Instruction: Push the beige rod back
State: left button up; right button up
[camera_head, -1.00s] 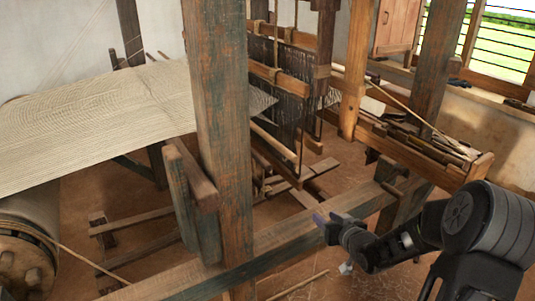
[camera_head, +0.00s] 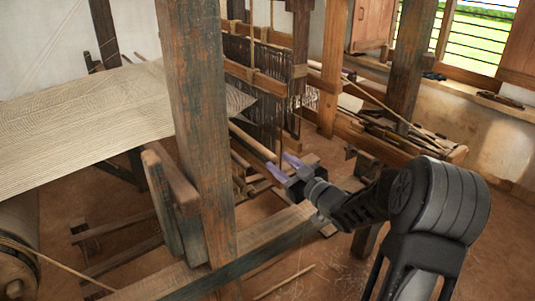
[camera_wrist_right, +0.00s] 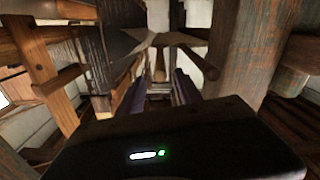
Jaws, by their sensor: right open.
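The beige rod (camera_head: 253,142) sticks out slantwise from the loom beside the dark heddles, its near end toward my right gripper. My right gripper (camera_head: 284,167) has its two purple fingers apart, at the near end of the rod. In the head view I cannot tell whether they touch the rod. In the right wrist view the fingers of the gripper (camera_wrist_right: 158,92) also stand apart, with a gap between them. A pale upright shape shows beyond that gap, but I cannot tell whether it is the rod. My left gripper is not in view.
A thick worn post (camera_head: 200,130) stands left of my right gripper. A low beam (camera_head: 250,246) crosses in front. The dark heddles (camera_head: 255,85) hang behind the rod. Cream cloth (camera_head: 80,115) spreads at left. A wooden bench with sticks (camera_head: 395,145) stands to the right.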

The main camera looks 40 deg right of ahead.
aim_at(268, 154)
jog(key=w+p, duration=0.1)
jog(key=w, duration=0.5)
jog(key=shift+w+d, duration=0.1)
jog(key=shift+w, duration=0.2)
grip_shut()
dwell(1.1)
